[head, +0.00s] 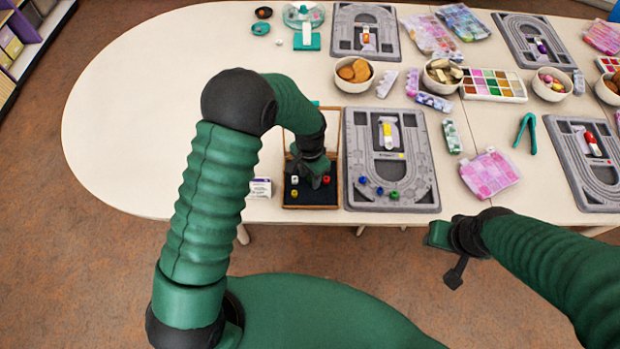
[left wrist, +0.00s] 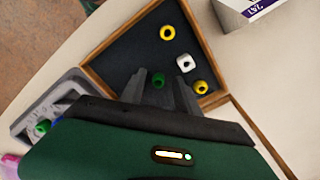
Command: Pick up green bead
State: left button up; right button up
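A green bead (left wrist: 166,53) lies on the dark lining of a wooden tray (left wrist: 104,47) in the left wrist view. Another green bead (head: 394,195) sits on the grey bead board (head: 410,208). My right gripper (head: 456,256) is off the table's front edge; its fingers are unclear.
A white cube bead (left wrist: 183,63) and two yellow beads, one (left wrist: 167,32) farther and one (left wrist: 201,87) nearer, lie close to the green bead. The table's left end is clear.

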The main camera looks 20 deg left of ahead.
pick_arm(q)
jog(key=shift+d, duration=0.15)
grip_shut()
dwell(0.4)
